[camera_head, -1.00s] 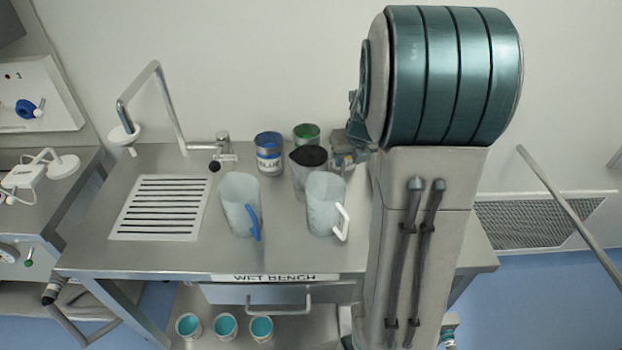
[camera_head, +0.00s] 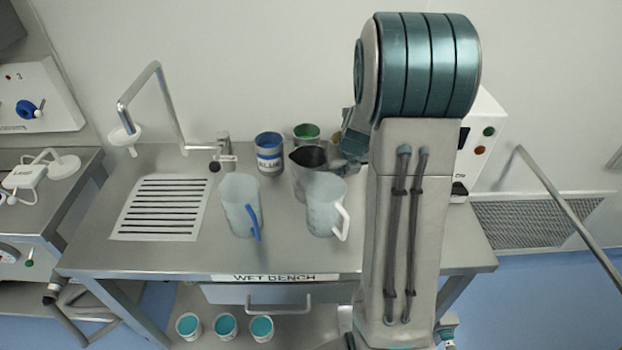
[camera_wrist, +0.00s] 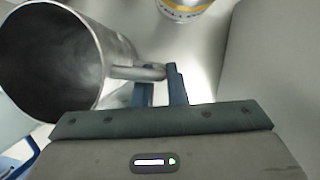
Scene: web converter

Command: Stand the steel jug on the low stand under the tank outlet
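The steel jug (camera_head: 300,180) is at the back middle of the wet bench, behind a clear jug that hides part of it. Its open mouth and side handle fill the left of the wrist view (camera_wrist: 98,60). My gripper (camera_head: 345,155) is at the right side of the steel jug. In the wrist view, the two blue-grey fingers (camera_wrist: 160,88) are close together, with the end of the jug's handle between them. The jug looks upright; I cannot see whether its base touches the bench. I cannot make out the tank outlet or the low stand.
Two clear jugs, one blue-handled (camera_head: 240,205) and one white-handled (camera_head: 325,205), stand in front. Blue (camera_head: 269,155) and green (camera_head: 306,132) tins stand behind. A tap (camera_head: 224,150) and grate (camera_head: 160,208) are left. A white box (camera_head: 483,140) with buttons is right of my arm.

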